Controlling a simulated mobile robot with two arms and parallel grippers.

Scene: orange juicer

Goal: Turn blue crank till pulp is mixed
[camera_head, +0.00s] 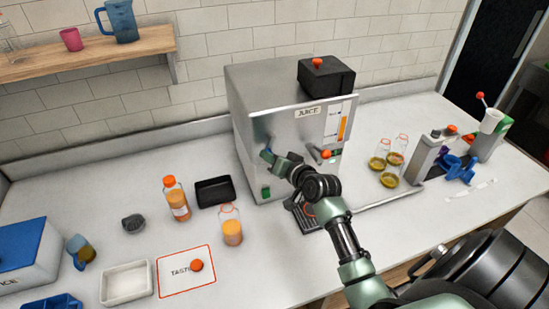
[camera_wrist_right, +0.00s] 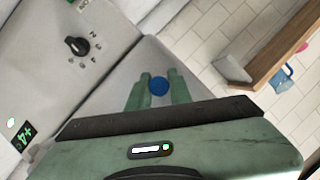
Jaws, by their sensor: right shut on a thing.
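The juicer (camera_head: 285,105) is a grey metal box marked JUICE, with a black top unit and an orange knob on it. My right gripper (camera_head: 268,159) reaches across its front to the left part of the machine. The blue crank (camera_wrist_right: 159,86) shows as a round blue end between the two green fingers of my right gripper (camera_wrist_right: 159,88) in the wrist view. The fingers are shut on it. In the head view most of the crank is hidden by the gripper. The pulp inside cannot be seen. My left gripper is in neither view.
Orange bottles (camera_head: 176,199), a black tray (camera_head: 215,190) and a white tray (camera_head: 127,283) stand left of the juicer. Glass jars (camera_head: 378,162) and a grey device with blue parts (camera_head: 430,155) stand to the right. A wooden shelf (camera_head: 90,53) is on the wall.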

